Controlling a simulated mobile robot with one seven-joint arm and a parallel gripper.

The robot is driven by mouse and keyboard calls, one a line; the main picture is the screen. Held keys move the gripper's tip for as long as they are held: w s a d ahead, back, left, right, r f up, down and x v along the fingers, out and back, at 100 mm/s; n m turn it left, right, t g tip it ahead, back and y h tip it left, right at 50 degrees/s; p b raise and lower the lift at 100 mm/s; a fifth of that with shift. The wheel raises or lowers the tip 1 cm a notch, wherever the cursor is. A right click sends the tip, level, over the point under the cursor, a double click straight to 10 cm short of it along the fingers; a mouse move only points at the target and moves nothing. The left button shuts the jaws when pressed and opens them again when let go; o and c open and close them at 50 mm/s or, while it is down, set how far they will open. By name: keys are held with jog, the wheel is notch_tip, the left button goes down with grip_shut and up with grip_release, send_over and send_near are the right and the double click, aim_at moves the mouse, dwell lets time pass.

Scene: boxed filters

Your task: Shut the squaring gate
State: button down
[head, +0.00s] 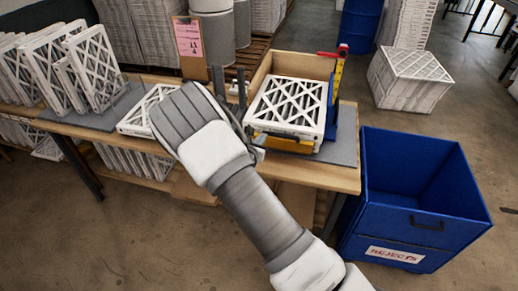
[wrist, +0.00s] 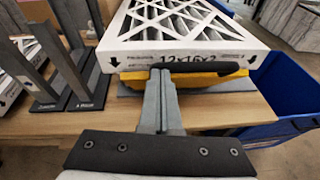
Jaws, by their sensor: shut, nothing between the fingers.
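A white-framed filter marked 12x16x2 (wrist: 190,50) lies flat at the right end of the bench; the head view shows it too (head: 287,104). A yellow bar (wrist: 215,80) with a black strip or handle (wrist: 200,70) runs along its near side, and yellow shows there in the head view (head: 285,144). This looks like the squaring gate; I cannot tell how far it is swung. My gripper (wrist: 160,78) is shut and empty, its fingertips at the black strip; I cannot tell whether they touch. In the head view my arm hides part of this area, with the gripper (head: 257,153) beside the filter's near left corner.
A blue rejects bin (head: 413,200) stands right of the bench (head: 335,177). Dark upright dividers (wrist: 65,55) stand left of my gripper. A yellow post with a red top (head: 337,72) rises behind the filter. More filters (head: 65,65) stand on the bench at left.

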jog(key=shift+g, duration=0.3)
jog(key=w+r, duration=0.1)
jog(key=w, duration=0.1)
jog(key=w+d+r, duration=0.1)
jog(key=w, duration=0.1)
jog(key=w+d+r, duration=0.1)
jog(key=w+r, duration=0.1)
jog(key=shift+w+r, duration=0.1)
jog(key=shift+w, duration=0.05)
jog(key=shift+g+y, duration=0.4)
jog(key=w, duration=0.2)
jog(key=w+d+r, duration=0.1)
jog(key=w, duration=0.1)
jog(key=w+d, duration=0.1)
jog(key=w, duration=0.1)
jog(key=shift+r, duration=0.25)
jog(key=shift+w+d+r, duration=0.15)
jog(key=shift+w+d, duration=0.1)
jog(key=shift+w, duration=0.55)
jog(key=shift+w+r, duration=0.1)
jog(key=shift+w, duration=0.05)
jog(key=shift+d, duration=0.15)
